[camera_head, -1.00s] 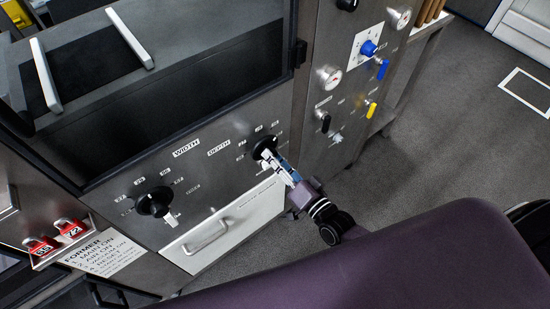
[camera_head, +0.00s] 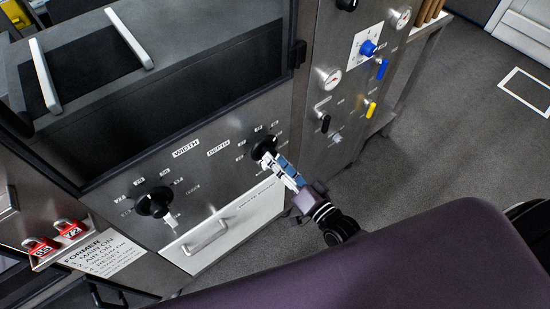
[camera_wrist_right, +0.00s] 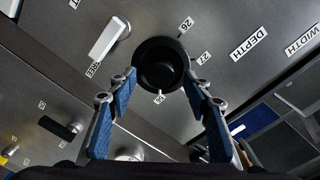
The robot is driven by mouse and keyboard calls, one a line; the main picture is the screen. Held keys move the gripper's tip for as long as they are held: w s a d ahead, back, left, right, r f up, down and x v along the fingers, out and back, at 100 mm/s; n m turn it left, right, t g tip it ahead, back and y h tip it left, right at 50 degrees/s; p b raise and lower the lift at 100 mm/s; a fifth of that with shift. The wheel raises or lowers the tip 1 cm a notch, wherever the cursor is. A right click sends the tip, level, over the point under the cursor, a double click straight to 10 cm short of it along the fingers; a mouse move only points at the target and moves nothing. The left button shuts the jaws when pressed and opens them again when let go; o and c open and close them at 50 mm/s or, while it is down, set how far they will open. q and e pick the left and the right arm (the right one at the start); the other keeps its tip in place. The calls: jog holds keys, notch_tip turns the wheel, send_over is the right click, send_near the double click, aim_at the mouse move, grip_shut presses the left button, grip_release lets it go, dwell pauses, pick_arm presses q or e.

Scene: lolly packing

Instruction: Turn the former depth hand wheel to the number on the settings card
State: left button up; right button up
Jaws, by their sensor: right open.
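The depth hand wheel (camera_head: 264,146) is a black round knob on the grey steel panel, right of the DEPTH label (camera_head: 218,149), with small number plates around it. In the right wrist view the wheel (camera_wrist_right: 160,65) is seen nearly face on; the plates near it seem to read 26, 27 and 28. My right gripper (camera_head: 272,161) is open in front of the wheel. In the wrist view its two blue-padded fingers stand at the wheel's lower left and right; contact is unclear. I cannot identify the settings card. My left gripper is out of view.
A similar black WIDTH wheel (camera_head: 154,202) sits to the left. A white drawer front (camera_head: 235,218) with a handle lies below. Red tagged padlocks (camera_head: 68,229) and a white FORMER instruction card (camera_head: 104,251) are at lower left. Gauges and coloured valve handles (camera_head: 371,109) stand to the right.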

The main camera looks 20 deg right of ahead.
jog(key=v, duration=1)
jog(key=shift+s, duration=0.15)
jog(key=s+d+f+n+g+h, duration=0.1)
jog(key=s+d+f+n+g, duration=0.15)
jog(key=f, duration=0.75)
jog(key=s+d+f+n+g+h, duration=0.1)
jog(key=s+f+g+h, duration=0.2)
jog(key=f, duration=0.7)
jog(key=s+d+f+n+g, duration=0.25)
jog(key=s+f, duration=0.25)
jog(key=f, duration=0.5)
jog(key=s+f+n+g+h, duration=0.1)
jog(key=s+f+g, duration=0.3)
jog(key=s, duration=0.6)
jog(key=s+a+f+n+g, duration=0.1)
jog(key=s+f+g, duration=0.2)
jog(key=s+f, duration=0.5)
jog(key=s, duration=0.2)
jog(key=shift+s+a+f+n+g+h, duration=0.2)
jog(key=shift+s+f+n+g+h, duration=0.1)
jog(key=shift+f+n+g+h, duration=0.1)
